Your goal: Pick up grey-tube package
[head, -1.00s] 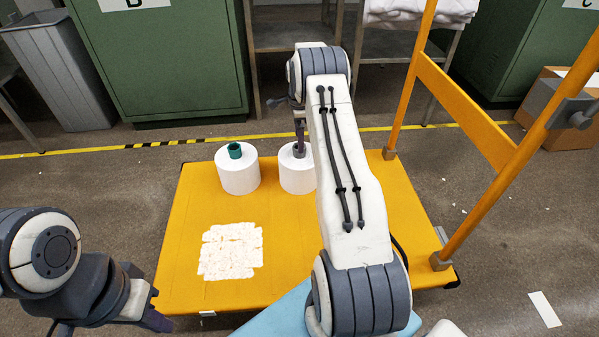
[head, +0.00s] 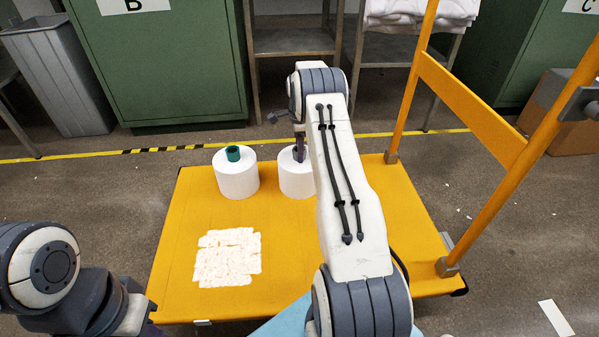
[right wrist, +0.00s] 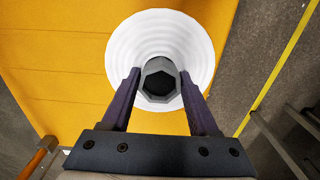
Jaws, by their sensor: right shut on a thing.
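The grey-tube package is a white wound cylinder (head: 293,184) standing upright on the orange cart platform, partly hidden behind my right arm in the head view. In the right wrist view its white top (right wrist: 160,35) surrounds a dark grey tube (right wrist: 160,82). My right gripper (head: 299,153) is above the package, and its two purple fingers (right wrist: 160,76) are shut on the grey tube from both sides. The package appears to rest on the platform. My left gripper (head: 150,328) shows only in part at the bottom left edge, so its jaws cannot be judged.
A white package with a green tube (head: 236,180) stands just left of it. A patch of white scraps (head: 227,258) lies on the orange platform (head: 185,225). Orange uprights (head: 408,110) rise on the right. Green cabinets and a grey bin (head: 62,80) stand behind.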

